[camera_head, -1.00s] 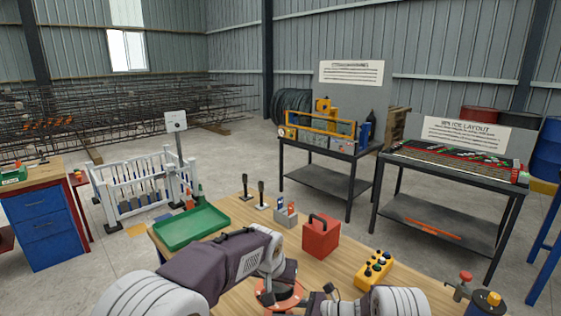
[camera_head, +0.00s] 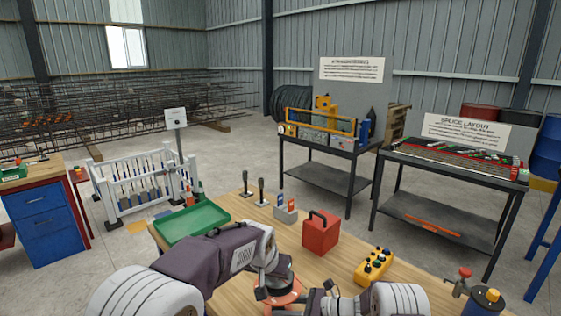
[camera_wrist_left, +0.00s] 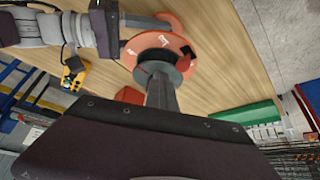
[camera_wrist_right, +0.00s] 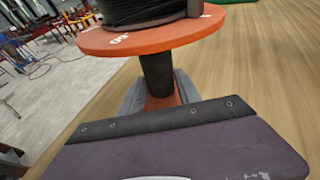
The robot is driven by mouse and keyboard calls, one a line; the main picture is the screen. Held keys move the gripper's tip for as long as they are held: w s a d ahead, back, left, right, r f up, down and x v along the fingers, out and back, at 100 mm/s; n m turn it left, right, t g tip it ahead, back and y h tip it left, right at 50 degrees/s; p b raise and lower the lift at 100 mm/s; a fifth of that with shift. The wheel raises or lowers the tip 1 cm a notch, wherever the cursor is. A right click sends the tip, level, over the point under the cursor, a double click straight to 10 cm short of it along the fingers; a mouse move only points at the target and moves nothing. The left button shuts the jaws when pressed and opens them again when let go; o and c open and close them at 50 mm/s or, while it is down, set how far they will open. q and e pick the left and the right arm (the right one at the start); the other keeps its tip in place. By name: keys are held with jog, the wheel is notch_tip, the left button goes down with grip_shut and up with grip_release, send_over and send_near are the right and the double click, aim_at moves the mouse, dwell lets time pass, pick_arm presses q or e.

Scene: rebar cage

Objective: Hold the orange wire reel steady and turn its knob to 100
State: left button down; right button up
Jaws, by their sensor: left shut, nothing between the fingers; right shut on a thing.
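The orange wire reel (camera_head: 290,301) is at the table's near edge, partly hidden by my arms. In the left wrist view its orange disc (camera_wrist_left: 137,44) has white marks and a dark round knob in the middle (camera_wrist_left: 168,56). My left gripper (camera_wrist_left: 165,80) is shut and empty, its tips at the knob; I cannot tell if they touch. In the right wrist view the reel shows black wire (camera_wrist_right: 140,10) above the orange disc and a dark stem. My right gripper (camera_wrist_right: 160,92) is shut on an orange part of the reel below the disc. The knob's reading is not legible.
On the table (camera_head: 270,240) are a green tray (camera_head: 193,222), a red box (camera_head: 320,234), a yellow control box with buttons (camera_head: 374,266) and a grey holder (camera_head: 286,213). A valve-like red-topped piece (camera_head: 463,275) stands at the right edge.

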pick_arm(q)
jog(key=shift+s+a, duration=0.15)
jog(key=shift+s, duration=0.1)
notch_tip(320, 180, up, 6)
dwell(0.4)
jog(key=shift+s+d+f, duration=0.15)
jog(key=shift+d+f, duration=0.15)
jog(key=shift+f, duration=0.7)
jog(key=shift+s+d+f, duration=0.1)
jog(key=shift+d+f, duration=0.25)
jog(key=shift+f, duration=0.6)
jog(key=shift+s+d+f, duration=0.15)
jog(key=shift+d+f, duration=0.15)
jog(key=shift+f, duration=0.7)
jog(key=shift+w+a, duration=0.1)
jog(key=shift+w, duration=0.5)
jog(key=shift+a, duration=0.25)
jog(key=shift+w+a, duration=0.15)
jog(key=shift+a, duration=0.5)
